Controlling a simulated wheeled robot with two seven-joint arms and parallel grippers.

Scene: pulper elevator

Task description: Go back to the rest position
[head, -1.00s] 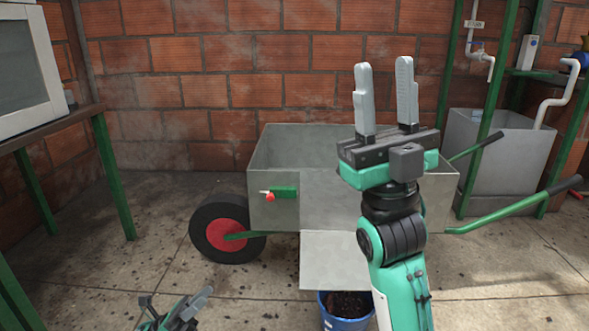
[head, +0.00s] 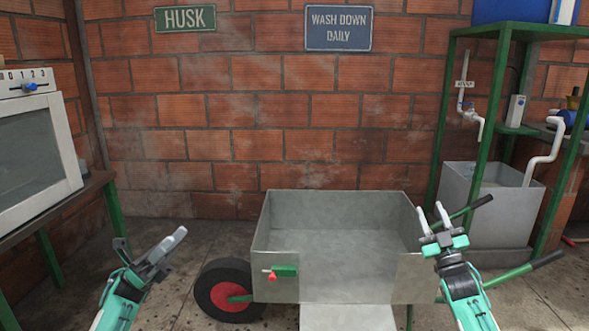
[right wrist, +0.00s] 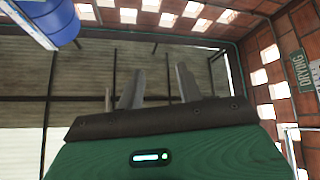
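My left gripper (head: 163,252) is at the lower left of the head view, left of the metal cart, over the floor. Its fingers are seen nearly edge-on, so I cannot tell its opening. My right gripper (head: 431,217) is raised in front of the cart's right end, its two fingers apart with nothing between them. In the right wrist view its fingers (right wrist: 158,88) point up toward the roof, spread and empty.
The metal cart (head: 335,275) with a red-hubbed wheel (head: 229,290) stands ahead. A bench with a white box-shaped machine (head: 40,150) is at left. A green-framed rack (head: 443,120) and grey tank (head: 500,205) are at right. A brick wall closes the back.

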